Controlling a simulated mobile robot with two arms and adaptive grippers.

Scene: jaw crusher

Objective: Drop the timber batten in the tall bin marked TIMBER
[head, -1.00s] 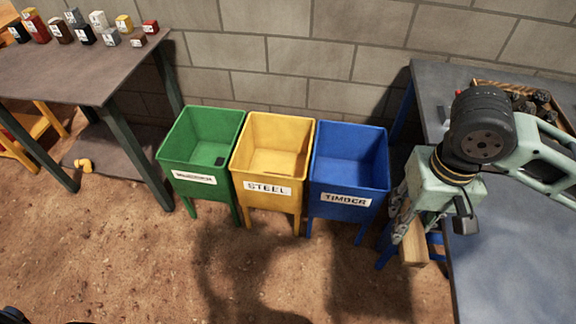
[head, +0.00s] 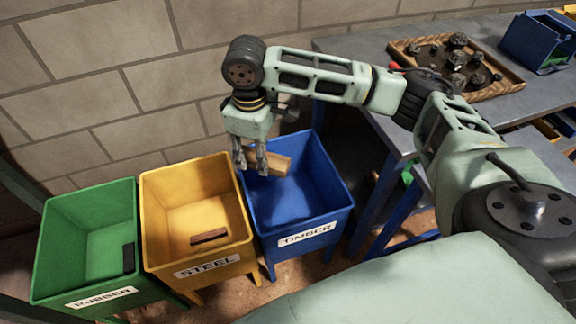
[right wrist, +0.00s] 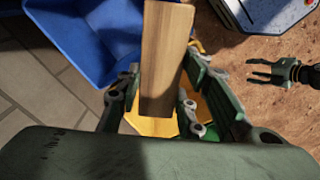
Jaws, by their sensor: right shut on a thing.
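The timber batten (head: 272,163) is a light wooden block. My right gripper (head: 252,168) is shut on it and holds it over the back left part of the blue bin marked TIMBER (head: 305,239). In the right wrist view the batten (right wrist: 163,62) sticks out from between the fingers (right wrist: 158,105). The blue bin (right wrist: 75,45) shows there at the upper left, and part of the yellow bin lies below the batten. My left gripper (right wrist: 262,72) shows at the right of the wrist view, empty, with its fingers apart.
The yellow STEEL bin (head: 208,272), with a brown bar (head: 209,236) inside, stands left of the blue one. The green RUBBER bin (head: 105,297) holds a dark block (head: 129,257). A grey table (head: 400,141) at right carries a tray (head: 497,86) of dark lumps.

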